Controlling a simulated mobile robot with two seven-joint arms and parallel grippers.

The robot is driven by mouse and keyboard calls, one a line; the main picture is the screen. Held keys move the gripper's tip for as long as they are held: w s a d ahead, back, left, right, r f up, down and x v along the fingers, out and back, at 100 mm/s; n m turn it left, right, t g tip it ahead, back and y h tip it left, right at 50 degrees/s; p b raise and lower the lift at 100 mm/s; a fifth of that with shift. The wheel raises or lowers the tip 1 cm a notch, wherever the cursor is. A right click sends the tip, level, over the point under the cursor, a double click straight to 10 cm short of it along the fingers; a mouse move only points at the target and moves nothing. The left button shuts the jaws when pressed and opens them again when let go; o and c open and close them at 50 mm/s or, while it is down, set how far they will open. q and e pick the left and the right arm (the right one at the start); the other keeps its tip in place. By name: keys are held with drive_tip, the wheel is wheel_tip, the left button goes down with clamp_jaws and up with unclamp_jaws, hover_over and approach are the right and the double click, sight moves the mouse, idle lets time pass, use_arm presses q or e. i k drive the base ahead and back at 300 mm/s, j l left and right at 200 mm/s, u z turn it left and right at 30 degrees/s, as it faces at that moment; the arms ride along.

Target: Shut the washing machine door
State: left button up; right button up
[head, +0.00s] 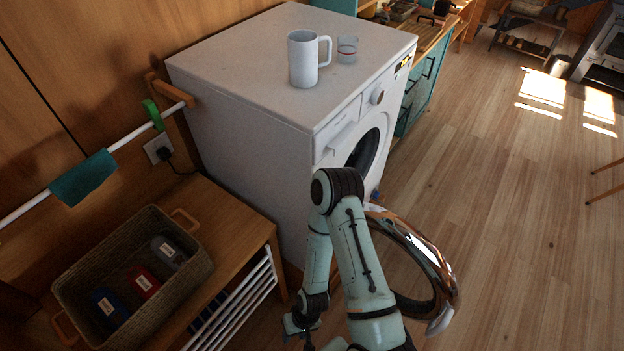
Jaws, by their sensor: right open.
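The white washing machine (240,160) stands against the wooden wall, its front facing right. Its round door (432,262), with a shiny chrome rim, stands wide open, swung out from the front toward the bottom of the view. The dark drum opening (364,152) shows in part. My right arm is bent in front of the machine and hides the hinge side and part of the door. My right gripper (303,334) is open, low and left of the door, apart from its visible rim. My left gripper is out of view.
A white mug (304,58) and a small glass (347,49) stand on the machine. A rail (45,190) runs along the wall. The floor (500,220) to the right is clear.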

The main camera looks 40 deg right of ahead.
sight(439, 309)
drive_tip(key=k+z, duration=0.1)
drive_tip(key=z, duration=0.9)
drive_tip(key=k+l+z, duration=0.1)
drive_tip(key=z, duration=0.35)
drive_tip(key=k+l+z, duration=0.1)
drive_tip(key=z, duration=0.4)
